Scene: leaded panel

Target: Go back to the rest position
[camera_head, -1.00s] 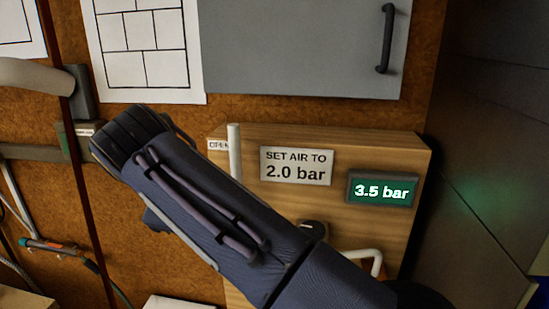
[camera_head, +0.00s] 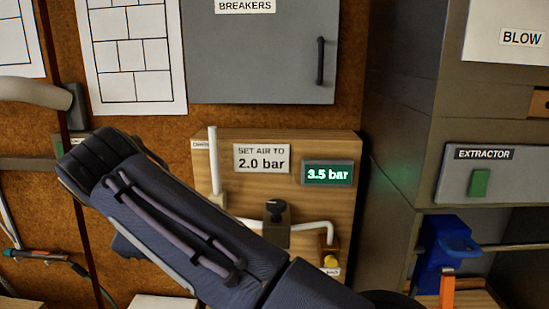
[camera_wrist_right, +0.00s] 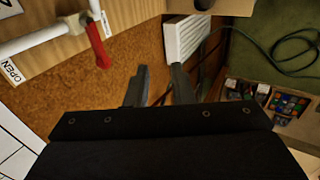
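My right arm (camera_head: 190,230) reaches from the lower right up to the left across the head view. Its gripper is hidden there behind the arm. In the right wrist view my right gripper (camera_wrist_right: 158,80) shows two dark fingers apart with nothing between them. A red lever (camera_wrist_right: 97,46) on a white pipe, by an "OPEN" label, is to the left of the fingers and apart from them. My left gripper is in neither view.
A wooden panel (camera_head: 345,150) carries a "SET AIR TO 2.0 bar" sign (camera_head: 262,159), a display (camera_head: 328,173) reading 3.5 bar and a black knob (camera_head: 276,209). A grey breaker cabinet (camera_head: 255,60) is above. An extractor switch (camera_head: 480,182) and a blue holder (camera_head: 445,245) are at right.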

